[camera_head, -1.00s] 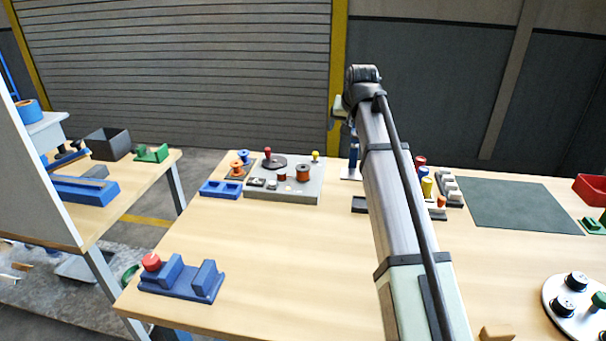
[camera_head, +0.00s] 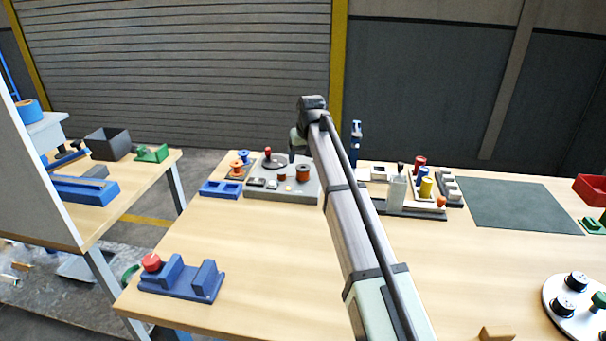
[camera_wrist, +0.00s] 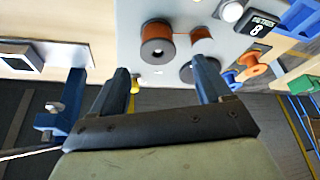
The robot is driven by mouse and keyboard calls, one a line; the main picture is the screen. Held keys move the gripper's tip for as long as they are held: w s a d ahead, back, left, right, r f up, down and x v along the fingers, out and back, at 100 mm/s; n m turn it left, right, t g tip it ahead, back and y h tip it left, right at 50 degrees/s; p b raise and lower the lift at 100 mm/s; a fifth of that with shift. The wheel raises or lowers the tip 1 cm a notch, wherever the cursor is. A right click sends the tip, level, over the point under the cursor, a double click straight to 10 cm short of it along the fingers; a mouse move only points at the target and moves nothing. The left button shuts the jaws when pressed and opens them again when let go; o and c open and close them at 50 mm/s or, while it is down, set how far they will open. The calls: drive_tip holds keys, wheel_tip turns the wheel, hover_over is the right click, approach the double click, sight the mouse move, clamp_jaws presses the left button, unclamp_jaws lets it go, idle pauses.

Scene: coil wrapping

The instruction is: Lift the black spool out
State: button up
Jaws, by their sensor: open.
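Black spools (camera_head: 563,304) sit on a round white tray (camera_head: 546,288) at the lower right of the head view. I cannot tell whether one of these is the task's spool. My gripper (camera_wrist: 161,68) is open and empty in the wrist view, with its dark blue fingers apart. A copper-wound spool (camera_wrist: 157,42) on the grey machine plate (camera_head: 256,192) shows between and beyond the fingers. A dark disc (camera_wrist: 187,73) is partly hidden by the right finger. In the head view, the arm's end is above the right part of that plate, and the fingertips are hard to make out.
A blue block (camera_head: 220,189) and orange spool (camera_head: 237,169) stand left of the plate. A rack of coloured cylinders (camera_head: 426,187) stands right of my arm. A blue cradle (camera_head: 182,280) is at front left. The table's middle is clear around my arm.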

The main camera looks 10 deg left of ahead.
sight(303, 168)
drive_tip(key=shift+x, duration=3.65)
drive_tip(key=shift+d, duration=0.15)
drive_tip(key=shift+c, duration=0.3)
drive_tip(key=c, duration=1)
drive_tip(key=shift+r, duration=0.1)
wheel_tip(303, 168, up, 10)
drive_tip(key=shift+f, duration=0.1)
